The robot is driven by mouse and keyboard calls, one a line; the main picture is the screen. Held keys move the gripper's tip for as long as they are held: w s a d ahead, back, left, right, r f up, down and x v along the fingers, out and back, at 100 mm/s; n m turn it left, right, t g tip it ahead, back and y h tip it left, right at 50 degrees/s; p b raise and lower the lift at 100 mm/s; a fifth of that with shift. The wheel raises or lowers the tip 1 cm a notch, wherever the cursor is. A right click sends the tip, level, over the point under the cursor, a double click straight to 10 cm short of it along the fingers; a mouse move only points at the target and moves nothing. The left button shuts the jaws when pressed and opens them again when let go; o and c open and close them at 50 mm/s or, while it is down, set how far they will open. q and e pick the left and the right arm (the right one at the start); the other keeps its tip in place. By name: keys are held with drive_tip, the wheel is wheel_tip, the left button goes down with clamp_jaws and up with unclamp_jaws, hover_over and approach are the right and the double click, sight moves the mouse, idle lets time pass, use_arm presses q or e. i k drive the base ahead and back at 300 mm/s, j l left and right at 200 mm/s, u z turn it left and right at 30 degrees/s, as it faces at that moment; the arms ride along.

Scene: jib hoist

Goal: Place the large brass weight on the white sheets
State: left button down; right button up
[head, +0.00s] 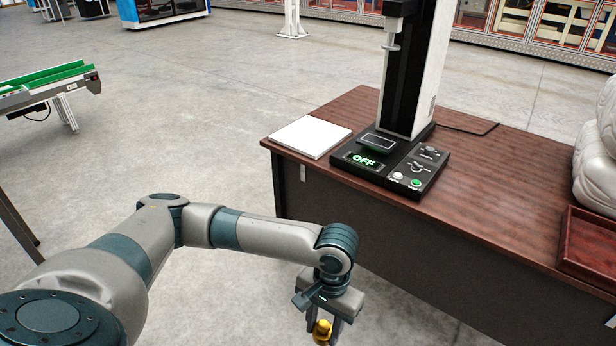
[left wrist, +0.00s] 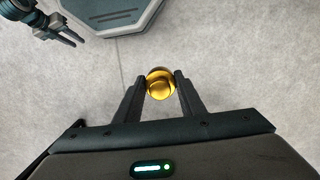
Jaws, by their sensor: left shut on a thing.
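My left gripper (head: 324,328) is shut on the large brass weight (head: 322,330), a small gold-coloured knobbed piece. In the left wrist view the weight (left wrist: 161,83) sits between the two dark fingers (left wrist: 161,90), with bare floor below it. The gripper hangs in front of the desk, below the level of its top.
The brown desk (head: 480,200) stands ahead. A testing machine (head: 400,165) with an "OFF" display stands close to the right of the sheets. A red-brown tray (head: 590,245) and a pale wrapped bundle (head: 597,150) are at the right.

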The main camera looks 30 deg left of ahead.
sight(311, 133)
drive_tip(key=i+j, duration=0.4)
drive_tip(key=j, duration=0.15)
drive_tip(key=i+j, duration=0.8)
drive_tip(key=j, duration=0.25)
